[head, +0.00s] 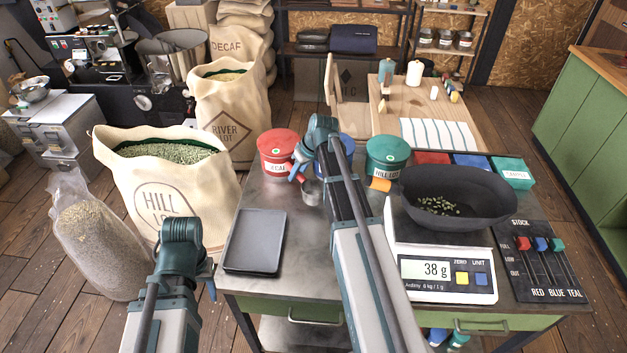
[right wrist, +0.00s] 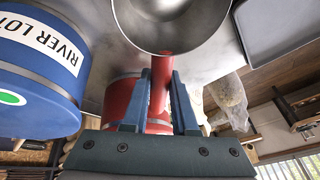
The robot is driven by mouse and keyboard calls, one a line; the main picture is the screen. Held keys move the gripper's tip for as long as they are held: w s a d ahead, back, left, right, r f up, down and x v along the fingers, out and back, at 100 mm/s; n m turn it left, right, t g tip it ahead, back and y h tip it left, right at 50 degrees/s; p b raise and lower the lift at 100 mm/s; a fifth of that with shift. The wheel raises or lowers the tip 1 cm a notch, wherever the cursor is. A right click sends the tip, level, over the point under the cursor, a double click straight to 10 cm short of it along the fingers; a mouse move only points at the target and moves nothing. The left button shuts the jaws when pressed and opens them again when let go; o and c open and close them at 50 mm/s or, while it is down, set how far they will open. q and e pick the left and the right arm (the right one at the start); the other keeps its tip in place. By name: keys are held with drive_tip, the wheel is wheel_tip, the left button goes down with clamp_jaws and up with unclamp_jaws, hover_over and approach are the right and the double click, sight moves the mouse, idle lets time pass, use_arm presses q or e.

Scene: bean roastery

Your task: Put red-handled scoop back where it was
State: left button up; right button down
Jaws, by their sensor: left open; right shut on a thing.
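The red-handled scoop (head: 312,190) has a round metal cup and stands out near the red DECAF tin (head: 272,150). In the right wrist view its red handle (right wrist: 159,92) lies between the fingers of my right gripper (right wrist: 160,95), which is shut on it. The cup (right wrist: 168,22) looks empty in its visible part. I cannot tell whether it touches the table. In the head view my right gripper (head: 298,172) is largely hidden by its own arm. My left gripper (head: 211,284) is open and empty, left of the dark tray (head: 255,242).
A blue RIVER LOT tin (right wrist: 35,75) and a green HILL LOT tin (head: 387,155) stand along the back. A scale (head: 448,274) reads 38 g under a dark bowl (head: 470,190) with green beans. A stock board (head: 545,285) lies right. The table between tray and scale is partly bare.

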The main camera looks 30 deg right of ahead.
drive_tip(key=d, duration=0.4)
drive_tip(key=shift+f, duration=0.2)
drive_tip(key=shift+d, duration=0.1)
drive_tip(key=shift+d, duration=0.35)
drive_tip(key=f+b, duration=0.1)
drive_tip(key=b, duration=0.1)
drive_tip(key=f+b, duration=0.2)
drive_tip(key=shift+d+f, duration=0.2)
drive_tip(key=shift+f, duration=0.1)
drive_tip(key=shift+f, duration=0.1)
drive_tip(key=shift+f, duration=0.15)
drive_tip(key=c, duration=0.7)
unclamp_jaws()
drive_tip(key=shift+r, duration=0.25)
